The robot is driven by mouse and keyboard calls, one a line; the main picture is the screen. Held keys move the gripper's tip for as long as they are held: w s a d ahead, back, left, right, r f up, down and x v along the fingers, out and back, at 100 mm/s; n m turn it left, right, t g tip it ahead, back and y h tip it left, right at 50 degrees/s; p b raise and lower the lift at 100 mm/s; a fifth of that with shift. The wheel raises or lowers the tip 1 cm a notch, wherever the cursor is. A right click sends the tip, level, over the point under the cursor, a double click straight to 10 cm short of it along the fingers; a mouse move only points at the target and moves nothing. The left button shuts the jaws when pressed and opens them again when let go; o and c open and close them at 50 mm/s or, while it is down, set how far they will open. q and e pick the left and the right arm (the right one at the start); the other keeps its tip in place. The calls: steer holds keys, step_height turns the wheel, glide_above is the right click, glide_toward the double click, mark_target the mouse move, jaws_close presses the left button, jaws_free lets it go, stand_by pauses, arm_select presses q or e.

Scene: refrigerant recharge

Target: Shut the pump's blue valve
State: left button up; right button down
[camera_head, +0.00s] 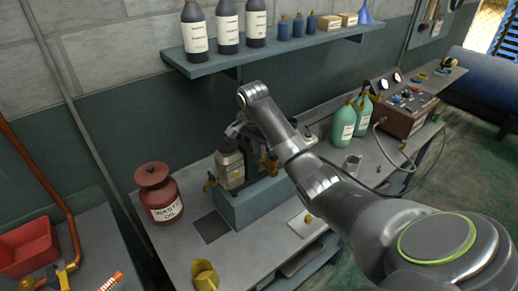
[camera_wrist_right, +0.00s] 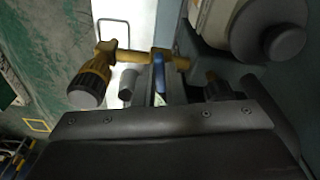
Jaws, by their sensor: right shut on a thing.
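The pump (camera_head: 250,200) is a blue-grey block on the bench in the head view, with a labelled bottle (camera_head: 230,170) on it. In the right wrist view the blue valve (camera_wrist_right: 159,72) is a narrow blue lever on a brass pipe (camera_wrist_right: 135,57). My right gripper (camera_wrist_right: 158,88) is shut on this lever, with one finger on each side of it. In the head view my right arm covers the valve and most of the gripper. A brass fitting with a dark-ended knob (camera_wrist_right: 90,83) is to the left of the gripper. My left gripper is not in view.
A red waste oil can (camera_head: 160,195) stands left of the pump. Two green bottles (camera_head: 344,123) and a gauge box (camera_head: 404,112) stand at the right. A shelf (camera_head: 270,52) with bottles hangs above. A yellow object (camera_head: 205,275) is at the front.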

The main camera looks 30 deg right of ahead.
steer(key=shift+r, duration=0.1)
steer(key=shift+w+m, duration=0.1)
steer(key=shift+m, duration=0.9)
steer(key=c, duration=1.4)
jaws_free()
